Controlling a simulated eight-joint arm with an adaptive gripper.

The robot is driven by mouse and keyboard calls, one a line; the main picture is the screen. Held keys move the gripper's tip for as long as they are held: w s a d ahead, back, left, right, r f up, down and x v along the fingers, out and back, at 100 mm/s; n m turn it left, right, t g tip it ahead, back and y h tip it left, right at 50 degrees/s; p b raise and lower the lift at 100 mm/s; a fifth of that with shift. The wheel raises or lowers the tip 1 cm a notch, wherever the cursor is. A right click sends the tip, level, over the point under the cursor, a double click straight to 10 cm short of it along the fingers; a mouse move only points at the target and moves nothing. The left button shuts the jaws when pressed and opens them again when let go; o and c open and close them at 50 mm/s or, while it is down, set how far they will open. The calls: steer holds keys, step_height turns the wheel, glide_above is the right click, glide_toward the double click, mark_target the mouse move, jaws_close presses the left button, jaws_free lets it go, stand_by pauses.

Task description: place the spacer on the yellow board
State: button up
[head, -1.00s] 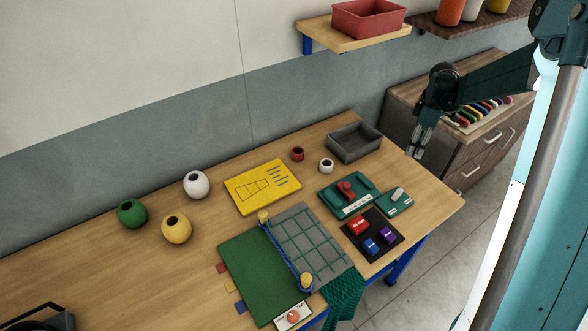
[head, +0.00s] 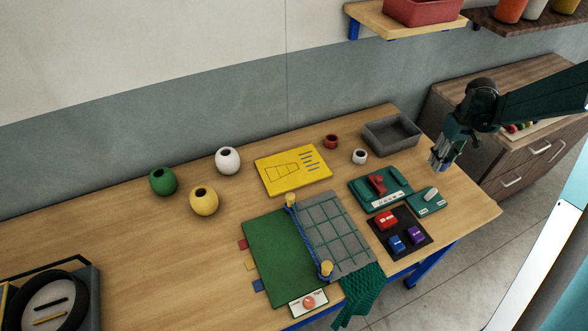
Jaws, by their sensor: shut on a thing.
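The yellow board (head: 318,179) lies flat on the table, left of the grey bin, with a dark trapezoid outline and several short dark lines printed on it. Nothing rests on it. My gripper (head: 434,166) is in the air at the table's right end, well right of the board, fingers pointing down. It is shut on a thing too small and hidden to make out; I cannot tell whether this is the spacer. A small red ring-shaped piece (head: 331,141) and a small white one (head: 360,156) stand between the board and the bin.
An open grey bin (head: 393,146) stands at the back right. Green trays (head: 366,196) and a black mat (head: 410,241) with coloured blocks lie nearer. Posts carry a blue rope (head: 304,242) beside a green mat (head: 272,262). Round pots (head: 204,201) stand left of the board.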

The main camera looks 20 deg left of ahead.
steer(key=s+f+m, duration=0.1)
steer(key=m, duration=0.1)
steer(key=s+a+f+m+b, duration=0.1)
steer(key=m, duration=0.1)
steer(key=s+a+f+m, duration=0.1)
steer(key=m, duration=0.1)
steer(key=shift+s, duration=0.2)
steer(key=a, duration=0.3)
steer(key=a+r+n, duration=0.1)
steer(key=a, duration=0.2)
steer(key=a+r+n+p, duration=0.1)
steer(key=a, duration=0.2)
steer(key=shift+w+a+r, duration=0.1)
steer(key=s+a+r+n+p, duration=0.25)
steer(key=a+n, duration=0.25)
steer(key=a, duration=1.1)
step_height(320, 180, up, 5)
steer(key=n+p, duration=0.2)
steer(key=n, duration=0.6)
glide_above(293, 167)
steer(key=shift+f, duration=0.2)
steer(key=shift+f, duration=3.15)
steer(key=shift+f, duration=0.1)
steer(key=shift+f, duration=1.75)
